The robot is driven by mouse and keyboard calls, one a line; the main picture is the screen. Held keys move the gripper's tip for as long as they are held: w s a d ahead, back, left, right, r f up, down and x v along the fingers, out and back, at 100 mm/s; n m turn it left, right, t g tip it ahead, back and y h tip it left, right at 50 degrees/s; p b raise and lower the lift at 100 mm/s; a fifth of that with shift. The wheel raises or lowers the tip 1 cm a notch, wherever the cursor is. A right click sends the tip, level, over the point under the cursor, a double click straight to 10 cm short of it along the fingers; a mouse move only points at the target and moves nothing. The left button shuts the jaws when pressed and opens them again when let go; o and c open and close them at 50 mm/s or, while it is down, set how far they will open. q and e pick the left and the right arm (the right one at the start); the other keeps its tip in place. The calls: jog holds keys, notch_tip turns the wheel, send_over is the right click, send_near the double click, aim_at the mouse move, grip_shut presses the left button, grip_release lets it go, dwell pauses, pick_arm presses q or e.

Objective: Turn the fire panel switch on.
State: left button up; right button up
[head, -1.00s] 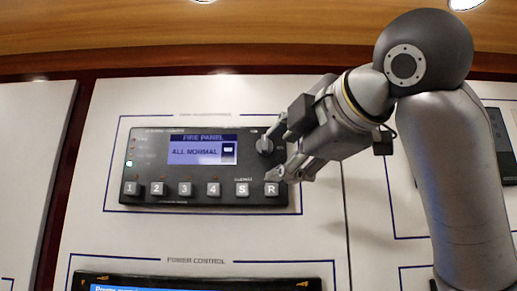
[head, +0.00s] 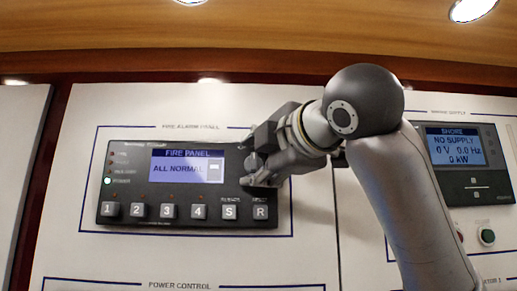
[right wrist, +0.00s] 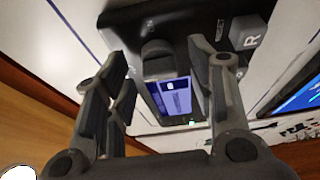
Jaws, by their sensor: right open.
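The fire panel (head: 125,190) is a dark wall unit with a lit screen (head: 187,166) reading "FIRE PANEL, ALL NORMAL". A round dark knob (head: 252,163), apparently its switch, is at the panel's right side, partly hidden by my gripper. My right gripper (head: 257,164) is open at the knob, one finger above and one below it in the head view. In the right wrist view the knob (right wrist: 158,55) shows between the two spread fingers (right wrist: 160,62); contact cannot be told. My left gripper is not in view.
Several square buttons, 1 to 4, S and R (head: 260,212), line the panel's lower edge, close below my gripper. A wooden ceiling (head: 300,40) runs above.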

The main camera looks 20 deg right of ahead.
jog(key=shift+w, duration=0.15)
